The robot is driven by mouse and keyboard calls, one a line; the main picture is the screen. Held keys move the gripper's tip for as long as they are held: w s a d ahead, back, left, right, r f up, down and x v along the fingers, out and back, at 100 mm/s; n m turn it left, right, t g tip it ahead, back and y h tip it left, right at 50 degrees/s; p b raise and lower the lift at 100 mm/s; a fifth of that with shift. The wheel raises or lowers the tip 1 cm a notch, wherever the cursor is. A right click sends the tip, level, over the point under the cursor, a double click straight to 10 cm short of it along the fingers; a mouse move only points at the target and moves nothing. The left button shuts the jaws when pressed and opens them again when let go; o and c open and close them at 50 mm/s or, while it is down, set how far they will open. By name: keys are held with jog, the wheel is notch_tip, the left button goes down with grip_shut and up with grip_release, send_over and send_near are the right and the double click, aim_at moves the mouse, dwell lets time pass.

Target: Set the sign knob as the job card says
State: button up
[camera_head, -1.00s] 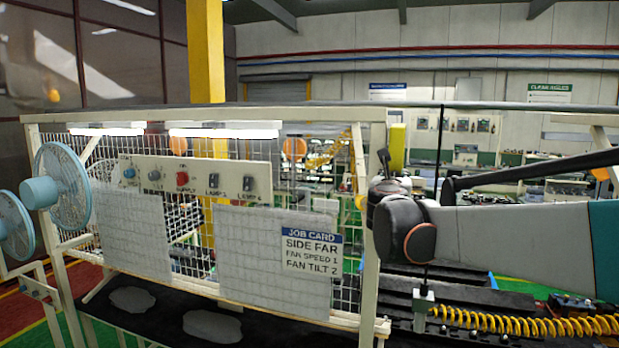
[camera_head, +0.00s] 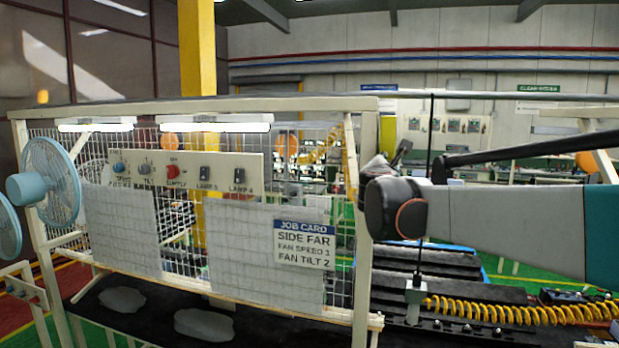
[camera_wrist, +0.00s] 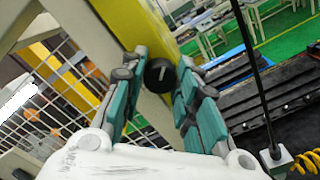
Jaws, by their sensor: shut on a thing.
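In the wrist view, a round black knob (camera_wrist: 160,75) with a short white mark sits beside a yellow surface (camera_wrist: 140,28). My gripper (camera_wrist: 160,70) has its teal-padded fingers on both sides of the knob and is shut on it. In the head view, my arm reaches in from the right to the frame's right post, below a yellow box (camera_head: 388,135); the knob cannot be made out there. The job card (camera_head: 305,243) hangs on the mesh and reads "SIDE FAR, FAN SPEED 1, FAN TILT 2". No sign lettering shows by the knob.
A cream panel (camera_head: 222,169) on the mesh carries a blue knob (camera_head: 121,169), a grey knob (camera_head: 145,170), a red knob (camera_head: 172,171) and lamp switches. Blue fans stand at the left. A post, a dark cable and a yellow coil (camera_head: 490,310) are close to my arm.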

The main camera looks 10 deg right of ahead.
jog(key=m, duration=0.3)
jog(key=m+b, duration=0.1)
jog(key=shift+s+a+r, duration=0.1)
jog(key=shift+s+a, duration=0.1)
jog(key=shift+s, duration=0.1)
jog(key=m+b, duration=0.1)
jog(key=m, duration=0.3)
jog(key=shift+w+m, duration=0.1)
jog(key=shift+m, duration=0.3)
jog(key=o, duration=0.8)
jog(key=shift+o, duration=1.4)
jog(key=shift+w+a, duration=0.1)
jog(key=shift+w, duration=0.05)
